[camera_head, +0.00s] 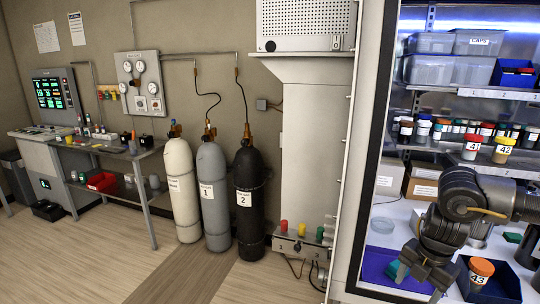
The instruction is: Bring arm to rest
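My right arm comes in from the right edge, with its dark gripper (426,277) pointing down at the lower right, inside the lit cabinet. The gripper is above and between a purple-blue tray (375,265) and a dark blue tray (508,285). A teal thing (396,272) shows at the gripper's left side, over the purple-blue tray; I cannot tell whether it touches the gripper. The finger gap is not clear. An orange-lidded jar marked 43 (481,272) stands in the dark blue tray, right of the gripper. My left gripper is out of view.
Jars marked 41 (472,146) and 42 (502,150) stand on a shelf above my arm. The cabinet's dark frame (367,150) stands left of the gripper. Gas cylinders (213,195) and a side table (100,150) are outside, farther left.

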